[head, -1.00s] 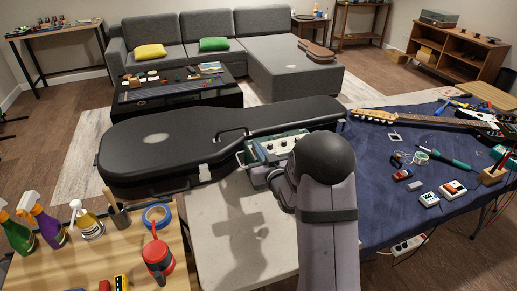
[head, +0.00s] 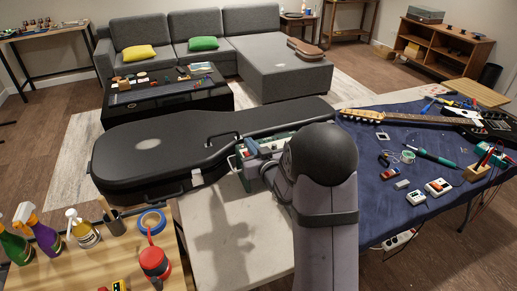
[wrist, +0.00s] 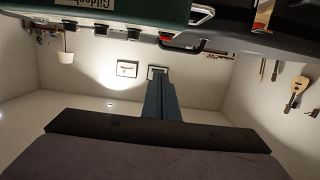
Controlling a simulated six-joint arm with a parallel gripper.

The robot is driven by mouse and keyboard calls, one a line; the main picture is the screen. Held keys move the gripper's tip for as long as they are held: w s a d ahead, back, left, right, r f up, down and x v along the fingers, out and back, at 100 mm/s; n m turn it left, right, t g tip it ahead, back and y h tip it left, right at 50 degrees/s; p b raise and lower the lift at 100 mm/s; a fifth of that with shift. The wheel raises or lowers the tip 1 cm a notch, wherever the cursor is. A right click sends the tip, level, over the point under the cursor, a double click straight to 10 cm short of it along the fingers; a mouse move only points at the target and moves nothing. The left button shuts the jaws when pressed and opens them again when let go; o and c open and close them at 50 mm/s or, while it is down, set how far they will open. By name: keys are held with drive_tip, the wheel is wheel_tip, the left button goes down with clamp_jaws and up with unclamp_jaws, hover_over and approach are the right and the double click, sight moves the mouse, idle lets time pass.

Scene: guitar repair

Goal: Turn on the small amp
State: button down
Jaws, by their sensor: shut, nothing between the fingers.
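The small amp (head: 250,158) is a teal-green box with a light control panel, on the pale table beside the black guitar case. My arm covers its right part in the head view. In the wrist view the amp's underside-up front (wrist: 95,12) fills the top edge, with lettering, dark knobs and a red switch (wrist: 166,38). My gripper (wrist: 158,73) is shut and empty, its tip pointing up toward the amp, apart from the red switch in the picture. The distance between them is hard to tell.
The guitar case (head: 150,150) lies behind and left of the amp. A blue-clothed bench (head: 400,225) with an electric guitar (head: 420,119) and tools is at the right. A wooden table (head: 90,265) with spray bottles is front left. The pale tabletop (head: 215,225) in front is clear.

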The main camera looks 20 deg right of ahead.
drive_tip(key=s+r, duration=0.2)
drive_tip(key=s, duration=0.4)
drive_tip(key=shift+s+r+b, duration=0.3)
drive_tip(key=shift+r+b, duration=0.1)
